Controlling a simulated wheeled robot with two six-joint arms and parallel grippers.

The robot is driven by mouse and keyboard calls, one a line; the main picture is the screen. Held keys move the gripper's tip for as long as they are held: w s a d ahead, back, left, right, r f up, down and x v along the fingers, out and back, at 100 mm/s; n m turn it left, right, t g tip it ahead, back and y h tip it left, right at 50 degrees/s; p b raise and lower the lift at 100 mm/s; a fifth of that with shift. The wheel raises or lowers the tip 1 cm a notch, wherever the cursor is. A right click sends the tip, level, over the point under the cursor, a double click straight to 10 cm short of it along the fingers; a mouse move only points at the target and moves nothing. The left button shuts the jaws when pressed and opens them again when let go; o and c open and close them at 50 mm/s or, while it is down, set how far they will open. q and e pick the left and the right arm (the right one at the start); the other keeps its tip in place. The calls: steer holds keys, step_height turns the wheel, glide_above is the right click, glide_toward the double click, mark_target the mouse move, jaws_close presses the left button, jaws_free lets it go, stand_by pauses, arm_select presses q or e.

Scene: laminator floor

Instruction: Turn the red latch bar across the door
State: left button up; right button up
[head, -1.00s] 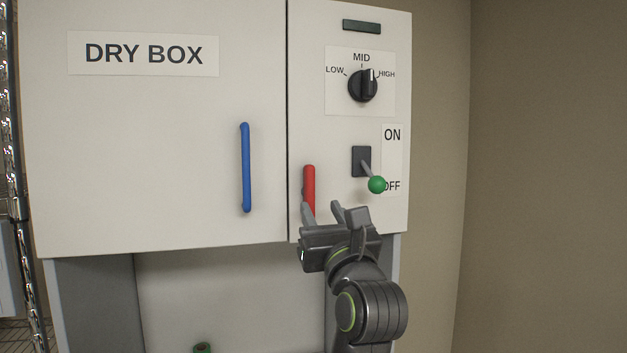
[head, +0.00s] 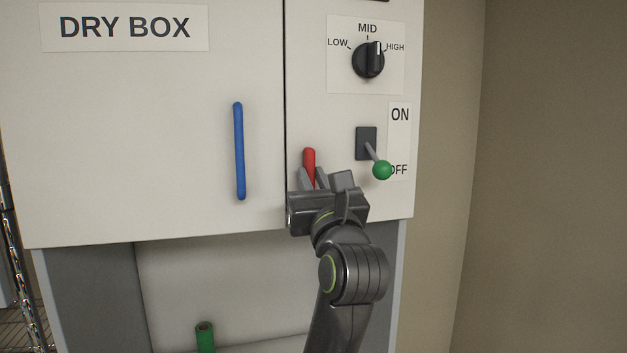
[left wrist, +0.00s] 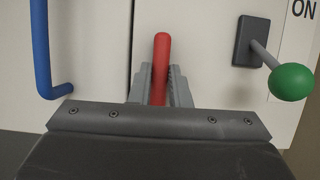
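The red latch bar (head: 309,161) stands upright on the panel just right of the door seam, not across it. It also shows in the left wrist view (left wrist: 161,60). My left gripper (head: 313,180) has one finger on each side of the bar's lower part, close against it, and looks shut on it. The left wrist view shows the fingers (left wrist: 160,88) flanking the bar; its lower end is hidden behind the gripper body. The white dry box door (head: 140,150) is closed, with a blue handle (head: 239,151). My right gripper is not in view.
A toggle switch with a green knob (head: 382,170) juts out just right of the gripper, lever toward OFF. A black dial (head: 368,60) sits above. A green cylinder (head: 205,337) stands below the door. A wire rack (head: 20,270) is at the left edge.

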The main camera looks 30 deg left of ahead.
arm_select(q)
steer(key=shift+m+t+h, duration=0.3)
steer(key=shift+m, duration=0.2)
jaws_close()
steer(key=m+h, duration=0.1)
steer(key=m, duration=0.1)
steer(key=m+t+h, duration=0.1)
steer(key=m, duration=0.2)
steer(key=shift+t, duration=0.3)
steer(key=m+h, duration=0.1)
steer(key=m, duration=0.2)
steer(key=m+h, duration=0.2)
steer(key=m, duration=0.1)
steer(key=shift+m+t, duration=0.3)
steer(key=shift+t, duration=0.1)
steer(key=m+h, duration=0.2)
steer(key=m, duration=0.3)
steer(key=shift+w+f+m+g+h, duration=0.1)
steer(key=shift+m+g+h, duration=0.45)
steer(key=shift+m, duration=1.05)
steer(key=o, duration=0.8)
jaws_free()
